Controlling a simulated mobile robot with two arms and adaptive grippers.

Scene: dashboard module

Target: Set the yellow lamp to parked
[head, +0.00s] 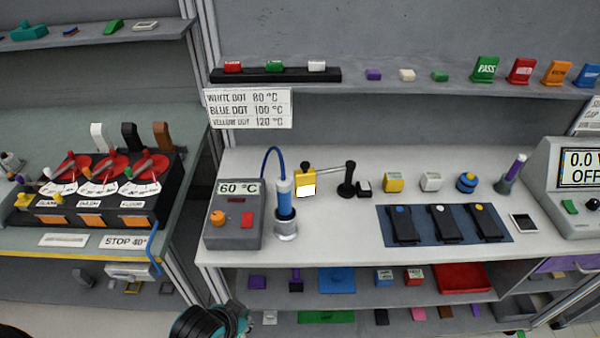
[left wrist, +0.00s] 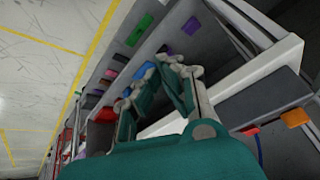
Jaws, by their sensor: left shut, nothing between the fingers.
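The yellow lamp (head: 305,181) stands on the white bench in the head view. Its yellow head with a bright white face is at the left end of a thin grey arm, which runs right to an upright black base (head: 347,178). My left gripper (head: 212,322) shows partly at the bottom edge of the head view, below the bench's front edge and well away from the lamp. In the left wrist view its green fingers (left wrist: 163,82) are shut with nothing held. I do not make out the lamp in that view. My right gripper is not in view.
A 60 °C control box (head: 233,214) and a blue soldering iron in its stand (head: 286,222) are close left of the lamp. A dark blue mat (head: 392,240) with black devices lies to the front right. A small black and white block (head: 364,187) stands beside the lamp base.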

